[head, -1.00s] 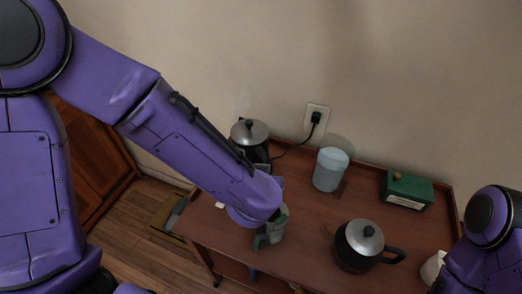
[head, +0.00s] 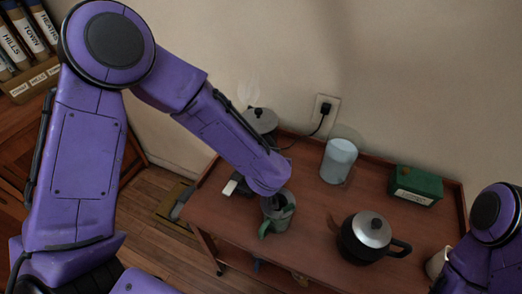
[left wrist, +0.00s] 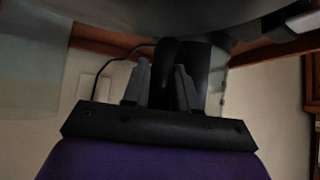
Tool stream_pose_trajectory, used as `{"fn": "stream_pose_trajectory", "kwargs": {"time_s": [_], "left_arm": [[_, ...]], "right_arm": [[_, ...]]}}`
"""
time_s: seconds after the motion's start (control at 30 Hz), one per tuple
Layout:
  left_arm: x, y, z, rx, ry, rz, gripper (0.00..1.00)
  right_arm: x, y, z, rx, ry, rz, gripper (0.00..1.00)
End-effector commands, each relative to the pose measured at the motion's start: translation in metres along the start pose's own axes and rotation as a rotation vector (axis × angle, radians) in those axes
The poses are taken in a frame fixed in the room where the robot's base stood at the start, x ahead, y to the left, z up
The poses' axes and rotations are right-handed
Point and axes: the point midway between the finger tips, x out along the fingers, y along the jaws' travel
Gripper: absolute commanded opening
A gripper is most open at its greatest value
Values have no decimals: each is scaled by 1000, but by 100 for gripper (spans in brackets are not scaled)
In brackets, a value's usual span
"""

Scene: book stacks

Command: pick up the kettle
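Two kettle-like pots stand on the brown table (head: 315,240). The back kettle (head: 262,118), with a grey lid and black knob, is by the wall, mostly behind my left forearm. The right kettle (head: 367,238), with a silver lid and black handle, stands upright towards the front right. My left gripper is hidden behind my arm in the head view. In the left wrist view, my left gripper (left wrist: 162,70) has its grey fingers apart, on either side of a black handle-like part (left wrist: 170,62) under a large grey curved surface (left wrist: 185,18). A gap shows beside the left finger. My right gripper is not visible.
A green mug (head: 280,213) stands just in front of my left wrist. A pale cylinder (head: 338,161) and a green box (head: 414,185) stand along the back. A white cup (head: 436,263) is beside my right arm. A cord runs to the wall socket (head: 323,110).

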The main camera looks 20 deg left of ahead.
Motion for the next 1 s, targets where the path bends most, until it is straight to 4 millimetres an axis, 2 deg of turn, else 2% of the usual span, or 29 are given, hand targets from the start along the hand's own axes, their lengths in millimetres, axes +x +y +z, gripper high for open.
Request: {"fn": "stream_pose_trajectory", "kwargs": {"time_s": [0.03,0.07,1.0], "left_arm": [[0,0,0,0,0,0,7],[0,0,0,0,0,0,0],[0,-1,0,-1,0,-1,0]], "right_arm": [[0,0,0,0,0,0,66],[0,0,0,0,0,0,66],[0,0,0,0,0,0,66]]}}
